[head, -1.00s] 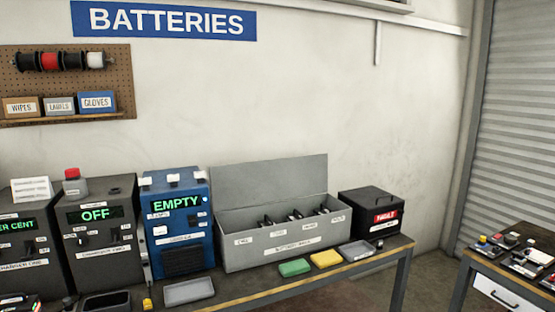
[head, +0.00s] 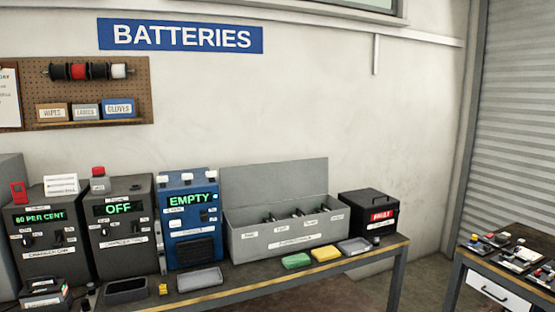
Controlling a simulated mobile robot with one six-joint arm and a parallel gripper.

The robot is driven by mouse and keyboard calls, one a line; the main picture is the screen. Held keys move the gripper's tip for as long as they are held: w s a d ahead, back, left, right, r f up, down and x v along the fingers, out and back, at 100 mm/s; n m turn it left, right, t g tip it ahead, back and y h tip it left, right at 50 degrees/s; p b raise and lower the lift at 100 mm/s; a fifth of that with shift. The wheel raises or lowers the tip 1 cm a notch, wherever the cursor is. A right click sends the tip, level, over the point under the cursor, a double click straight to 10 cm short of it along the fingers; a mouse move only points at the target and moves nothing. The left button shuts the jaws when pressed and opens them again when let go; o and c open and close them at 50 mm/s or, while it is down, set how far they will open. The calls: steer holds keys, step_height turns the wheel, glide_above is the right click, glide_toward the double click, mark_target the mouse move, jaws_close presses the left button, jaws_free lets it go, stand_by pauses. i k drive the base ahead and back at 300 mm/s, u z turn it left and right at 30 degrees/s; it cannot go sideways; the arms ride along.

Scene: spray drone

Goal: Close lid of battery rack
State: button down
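The battery rack (head: 290,239) is a long grey box with labels on its front, standing at the back of the bench in the head view. Its grey lid (head: 275,184) stands up open along the rear edge, close to the wall. Several dark battery tops or handles show inside the box. My gripper is not in view.
A black box labelled FAULT (head: 368,209) stands right of the rack, a blue EMPTY unit (head: 187,220) left of it. A green block (head: 296,260), yellow block (head: 326,254) and grey trays (head: 200,279) lie in front. A second table (head: 500,292) stands at right.

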mark_target(252, 185)
steer(key=u, duration=0.2)
steer(key=i, duration=0.9)
steer(key=z, duration=0.2)
